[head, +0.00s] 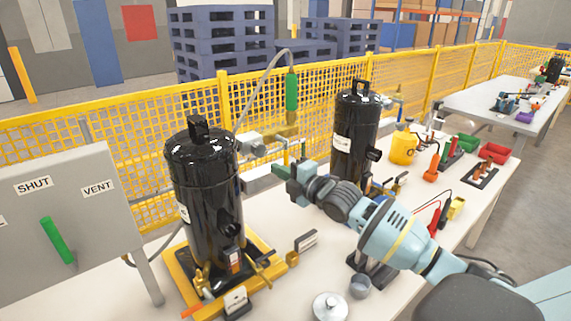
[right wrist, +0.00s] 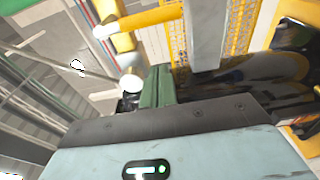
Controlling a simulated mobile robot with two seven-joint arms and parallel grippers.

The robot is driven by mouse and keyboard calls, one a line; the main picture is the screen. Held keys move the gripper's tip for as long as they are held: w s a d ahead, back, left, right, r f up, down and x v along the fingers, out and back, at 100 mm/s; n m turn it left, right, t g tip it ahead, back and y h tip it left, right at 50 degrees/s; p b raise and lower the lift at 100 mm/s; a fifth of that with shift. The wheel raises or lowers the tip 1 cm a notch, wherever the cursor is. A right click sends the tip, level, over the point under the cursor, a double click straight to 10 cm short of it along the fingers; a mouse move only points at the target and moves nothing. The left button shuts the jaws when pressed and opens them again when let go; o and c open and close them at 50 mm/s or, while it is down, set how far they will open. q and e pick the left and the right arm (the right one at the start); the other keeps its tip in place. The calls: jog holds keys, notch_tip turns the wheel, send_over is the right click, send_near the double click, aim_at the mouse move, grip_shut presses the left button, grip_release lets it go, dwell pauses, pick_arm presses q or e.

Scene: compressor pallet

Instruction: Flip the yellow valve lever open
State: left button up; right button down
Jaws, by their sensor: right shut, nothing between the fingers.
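A yellow bar that looks like the valve lever (right wrist: 152,18) crosses the top of the right wrist view, beyond my fingertips and apart from them. In the head view, the grey valve fittings (head: 252,144) sit beside the top of the front black compressor (head: 203,190). The lever is hard to tell from the yellow fence there. My right gripper (head: 284,170) is just right of these fittings, above the table. Its green fingers (right wrist: 157,86) are shut with nothing between them. I cannot tell whether it touches the valve. My left gripper is out of view.
A second black compressor (head: 352,140) stands behind my right arm. A hose with a green handle (head: 291,90) hangs above the gripper. A grey SHUT/VENT panel (head: 85,215) stands at the left. A yellow mesh fence (head: 420,97) runs behind the table.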

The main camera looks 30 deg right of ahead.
jog(key=shift+w+d, duration=0.65)
jog(key=shift+d, duration=0.2)
jog(key=shift+w+d, duration=0.6)
jog(key=shift+d, duration=0.2)
